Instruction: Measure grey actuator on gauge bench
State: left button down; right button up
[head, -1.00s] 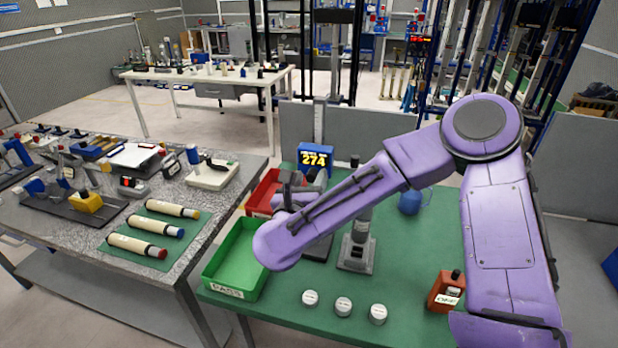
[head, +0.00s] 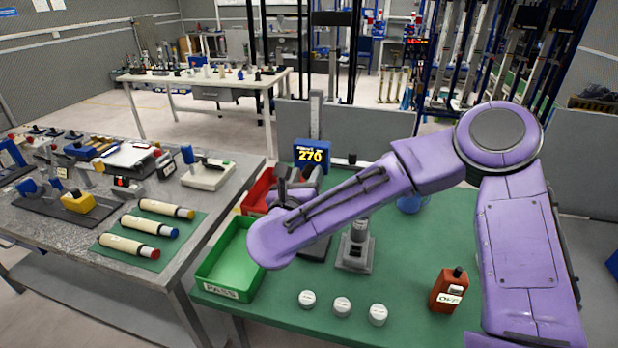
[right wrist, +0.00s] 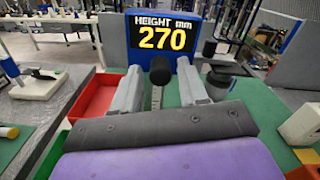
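A grey actuator (head: 357,246) with a square base stands upright on the green bench mat (head: 420,255); my right arm hides its middle. The gauge's blue display (head: 312,155) reads 270 mm, also in the right wrist view (right wrist: 163,38). A scaled column (head: 316,115) rises behind it. My right gripper (head: 290,195) is at the gauge, left of the actuator. In the right wrist view its fingers (right wrist: 160,75) stand apart on both sides of a black knob (right wrist: 160,70); whether they touch it is unclear. My left gripper is not in view.
A green tray (head: 206,262) stands at the bench's left front, a red tray (head: 256,192) behind it. White round pieces (head: 342,306) line the front edge, with an orange bottle (head: 448,290) to the right. The left table (head: 100,270) holds several tools and cylinders.

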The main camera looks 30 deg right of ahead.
jog(key=b+v, duration=0.4)
jog(key=v, duration=0.6)
jog(key=shift+s+a, duration=0.2)
dwell(1.1)
